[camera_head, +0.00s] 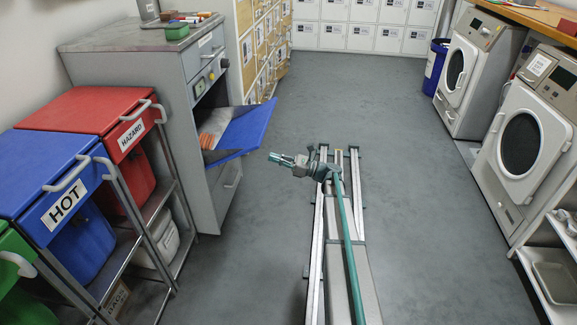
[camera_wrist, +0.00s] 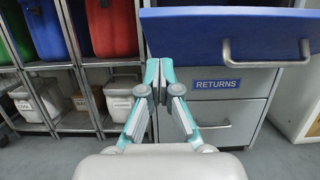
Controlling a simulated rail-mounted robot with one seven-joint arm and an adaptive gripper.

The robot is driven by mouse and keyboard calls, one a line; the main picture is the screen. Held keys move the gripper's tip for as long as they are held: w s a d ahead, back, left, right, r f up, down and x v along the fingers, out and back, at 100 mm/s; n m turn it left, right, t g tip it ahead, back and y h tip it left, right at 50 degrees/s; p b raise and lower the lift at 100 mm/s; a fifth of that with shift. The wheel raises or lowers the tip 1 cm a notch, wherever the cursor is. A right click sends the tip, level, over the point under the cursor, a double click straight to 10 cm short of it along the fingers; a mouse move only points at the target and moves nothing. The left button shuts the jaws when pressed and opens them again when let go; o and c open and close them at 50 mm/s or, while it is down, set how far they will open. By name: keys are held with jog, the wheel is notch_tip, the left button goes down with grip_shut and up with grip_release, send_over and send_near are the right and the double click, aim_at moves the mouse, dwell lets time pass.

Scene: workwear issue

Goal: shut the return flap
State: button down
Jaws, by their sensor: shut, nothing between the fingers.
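The return flap (camera_head: 240,131) is a blue panel on the front of the grey cabinet (camera_head: 185,85). It hangs open, tilted outward from a dark opening with some brownish items inside. In the wrist view the blue flap (camera_wrist: 225,32) spans the upper right, with a metal bar handle (camera_wrist: 266,60) on it and a RETURNS label (camera_wrist: 217,84) on the cabinet below. My gripper (camera_head: 272,156) is just right of the flap's outer edge in the head view. In the wrist view my gripper (camera_wrist: 159,68) has its fingertips together, empty, near the flap's lower left edge.
Blue HOT (camera_head: 50,170), red HAZARD (camera_head: 85,110) and green (camera_head: 12,250) bins stand in a rack at left. Washing machines (camera_head: 525,140) line the right, lockers (camera_head: 365,25) the back. The grey floor (camera_head: 390,150) between is clear apart from my rail.

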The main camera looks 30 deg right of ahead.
jog(key=shift+w+a+r+b, duration=0.3)
jog(key=shift+a+r, duration=0.1)
jog(key=shift+r, duration=0.2)
jog(key=shift+w+a+r+b, duration=0.25)
jog(key=shift+a+r, duration=0.2)
jog(key=shift+r, duration=0.2)
jog(key=shift+w+a+r+b, duration=0.3)
jog(key=shift+a+r, duration=0.1)
jog(key=shift+r, duration=0.2)
jog(key=shift+r, duration=0.1)
